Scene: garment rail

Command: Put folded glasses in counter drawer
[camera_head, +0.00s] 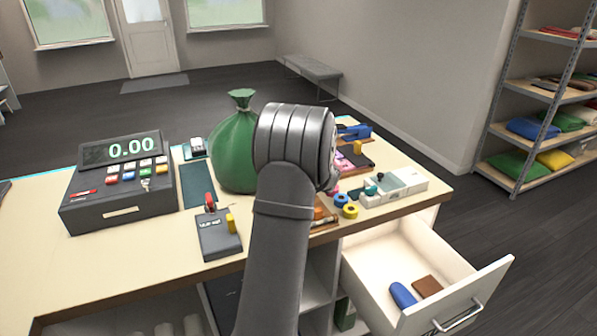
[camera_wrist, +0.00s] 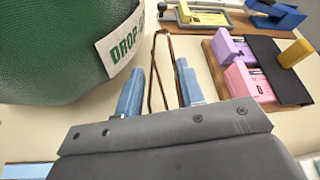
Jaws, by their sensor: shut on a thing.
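My gripper (camera_wrist: 158,80) has two blue fingers and is shut on the folded glasses (camera_wrist: 155,50), a thin brown frame that stands up between the fingers in the wrist view. In the head view my arm hides both the gripper and the glasses, over the middle of the counter. The white counter drawer (camera_head: 478,288) is pulled open at the lower right of the head view, below the counter top. A blue rounded item (camera_head: 403,295) and a brown flat item (camera_head: 427,286) lie inside near its front, with bare floor behind them.
A green sack (camera_head: 232,150) stands on the counter (camera_head: 110,270) close left of my gripper; it fills the wrist view's upper left (camera_wrist: 60,50). A cash register (camera_head: 115,185), card terminal (camera_head: 218,235), tape rolls (camera_head: 346,204) and a white tray (camera_head: 395,187) also stand there.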

